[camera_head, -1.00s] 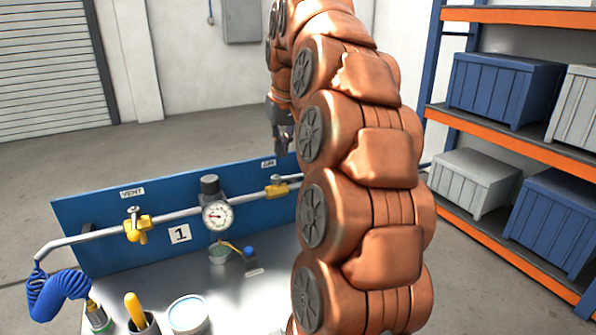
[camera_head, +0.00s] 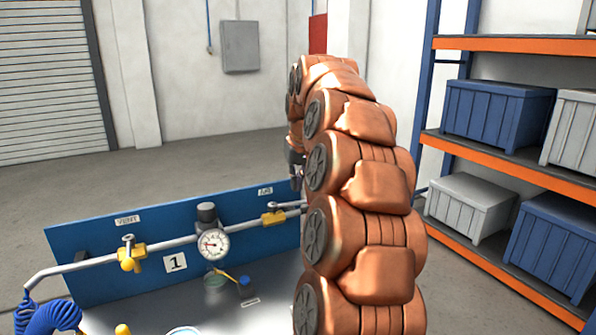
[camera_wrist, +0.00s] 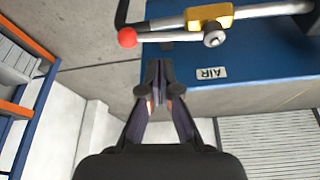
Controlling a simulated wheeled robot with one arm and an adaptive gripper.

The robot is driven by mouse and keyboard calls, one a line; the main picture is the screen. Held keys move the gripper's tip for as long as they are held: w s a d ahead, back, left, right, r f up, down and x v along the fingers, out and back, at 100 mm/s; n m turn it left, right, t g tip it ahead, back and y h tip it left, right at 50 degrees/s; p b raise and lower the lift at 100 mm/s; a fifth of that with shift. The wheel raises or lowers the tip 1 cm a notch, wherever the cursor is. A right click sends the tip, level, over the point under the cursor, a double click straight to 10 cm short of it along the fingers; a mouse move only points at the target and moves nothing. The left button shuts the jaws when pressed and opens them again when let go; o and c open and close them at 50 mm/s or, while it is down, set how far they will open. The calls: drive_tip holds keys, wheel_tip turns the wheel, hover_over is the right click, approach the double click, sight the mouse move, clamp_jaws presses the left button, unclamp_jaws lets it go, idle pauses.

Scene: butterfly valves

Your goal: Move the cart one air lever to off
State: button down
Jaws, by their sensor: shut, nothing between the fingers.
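The air valve is a yellow body (camera_head: 273,217) on the pipe of cart 1, beside the "AIR" label (camera_head: 265,191). In the wrist view the yellow body (camera_wrist: 209,15) and "AIR" label (camera_wrist: 211,73) show upside down. Its lever (camera_wrist: 172,36) runs from a round pivot to a red ball knob (camera_wrist: 127,37), lying along the pipe. My gripper (camera_wrist: 155,66) is shut and empty, its tips close to the lever near the knob; whether they touch it I cannot tell. In the head view my gripper (camera_head: 297,178) is partly hidden by my arm, which also hides the lever.
The blue back panel (camera_head: 85,225) carries a gauge (camera_head: 213,243) and a yellow vent valve (camera_head: 130,257). A blue coiled hose (camera_head: 45,317) hangs at the left. A shelf (camera_head: 510,165) with crates stands at right. Open floor lies behind the cart.

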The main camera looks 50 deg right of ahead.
sight(292, 204)
drive_tip(key=shift+x, duration=2.05)
drive_tip(key=shift+a+f, duration=0.1)
